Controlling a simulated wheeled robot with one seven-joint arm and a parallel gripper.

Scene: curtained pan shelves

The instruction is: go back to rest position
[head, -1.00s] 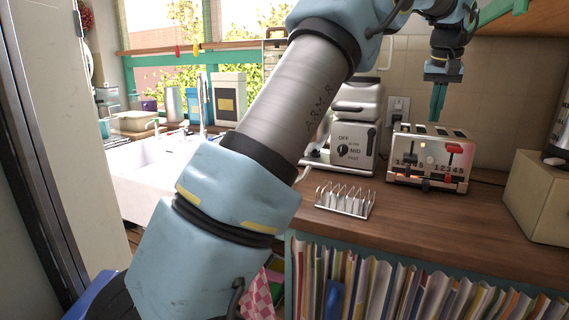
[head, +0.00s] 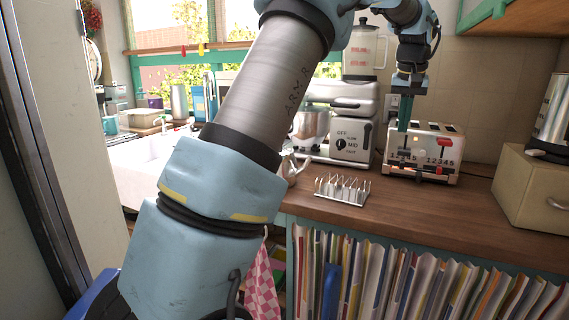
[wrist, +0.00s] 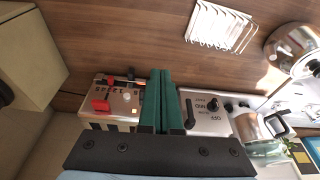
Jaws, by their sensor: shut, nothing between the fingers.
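My gripper (head: 404,112) hangs fingers-down over the wooden counter, in front of the left end of the toaster in the head view. In the wrist view its two green fingers (wrist: 161,100) lie side by side, shut and empty. The fingers are apart from the counter top. My arm crosses the head view from the lower left to the top right and hides part of the window and sink area.
The toaster (head: 430,152) with a red lever stands by the wall. The stand mixer (head: 351,140) is left of it. A wire toast rack (head: 342,188) sits near the counter's front edge. A beige box (head: 541,190) is at right. Bare counter (head: 420,205) lies between them.

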